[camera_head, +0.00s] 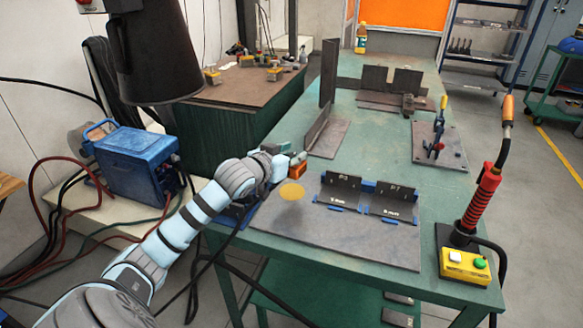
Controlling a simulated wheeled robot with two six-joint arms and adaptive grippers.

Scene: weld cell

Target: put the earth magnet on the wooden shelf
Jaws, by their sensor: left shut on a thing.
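My left arm comes in from the lower left, and its gripper (283,157) is over the left edge of the green table. It is shut on a small orange block, which I take to be the earth magnet (297,168). The fingers hide part of the block, and I cannot tell whether it touches the table. A brown wooden surface (8,185) shows only in part at the left edge of the view; it may be the wooden shelf. My right gripper is not in view.
The green table (392,165) holds a grey plate (340,232) with two dark angled pieces, several steel plates and a toggle clamp (438,135). A red-handled torch (478,200) and yellow button box (465,265) stand at right. A blue welder (133,165) sits at left, with cables around it.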

